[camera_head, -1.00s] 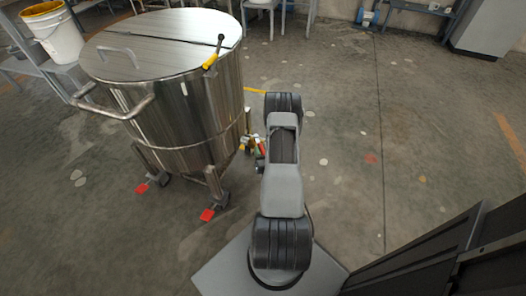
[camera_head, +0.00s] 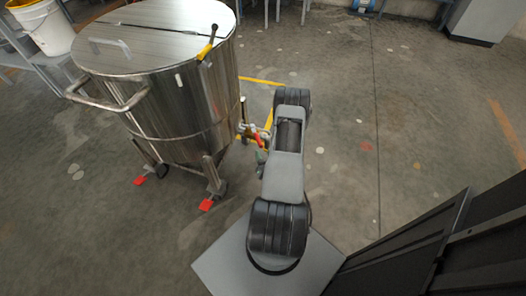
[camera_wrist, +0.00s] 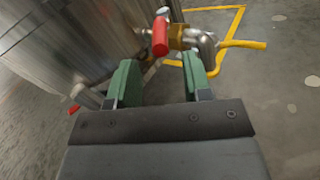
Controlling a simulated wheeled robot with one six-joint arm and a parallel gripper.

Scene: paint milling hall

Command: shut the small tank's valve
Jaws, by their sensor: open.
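The steel tank (camera_head: 175,115) stands on wheeled legs left of my arm in the head view; its side fills the upper left of the wrist view (camera_wrist: 60,45). Its valve shows in the wrist view as a brass body (camera_wrist: 181,38) with a red handle (camera_wrist: 160,36) and a silvery pipe elbow on its right. The red handle seems to point toward the camera. My gripper (camera_wrist: 160,75), with green fingers, is open and empty. The valve lies ahead of the fingertips, apart from them. In the head view my arm hides most of the gripper.
A white bucket (camera_head: 42,27) stands on a grey shelf at the left. The floor right of my arm is clear; dark panels fill the lower right.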

